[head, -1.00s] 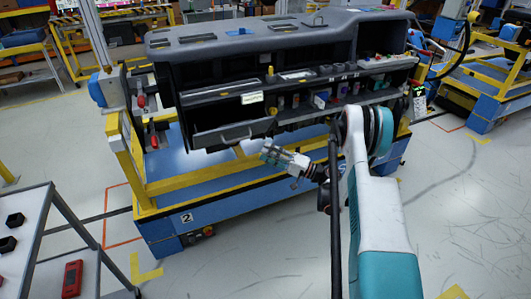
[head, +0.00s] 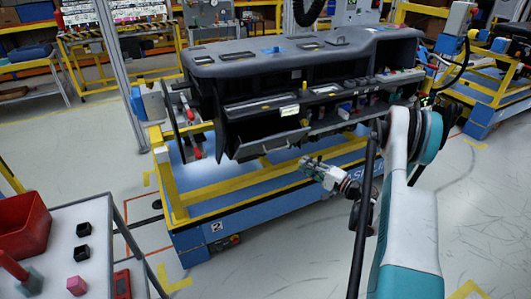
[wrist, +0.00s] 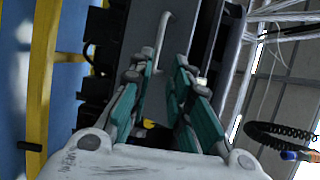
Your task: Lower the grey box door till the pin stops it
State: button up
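The grey box door (head: 275,143) is a flat panel at the lower middle of the dashboard module, with a small bar handle (head: 263,151) on its face. It hangs tilted, with a dark opening above it. In the wrist view the pale handle (wrist: 164,34) is ahead of the fingers, apart from them. My gripper (head: 306,164) is just right of the door and a little below it. In the wrist view my gripper (wrist: 158,100) has its teal-padded fingers apart, with nothing between them. I cannot make out the pin for certain.
The dashboard module (head: 300,55) is on a blue and yellow stand (head: 205,237). A yellow knob (head: 305,122) sits by the door's right end. A trolley (head: 95,215) with a red bin (head: 22,222) is at lower left. The floor in front is clear.

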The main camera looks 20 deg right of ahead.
jog(key=b+x, duration=0.3)
jog(key=x, duration=1)
jog(key=shift+w+b, duration=0.25)
jog(key=shift+b, duration=0.15)
jog(key=shift+a, duration=0.1)
grip_shut()
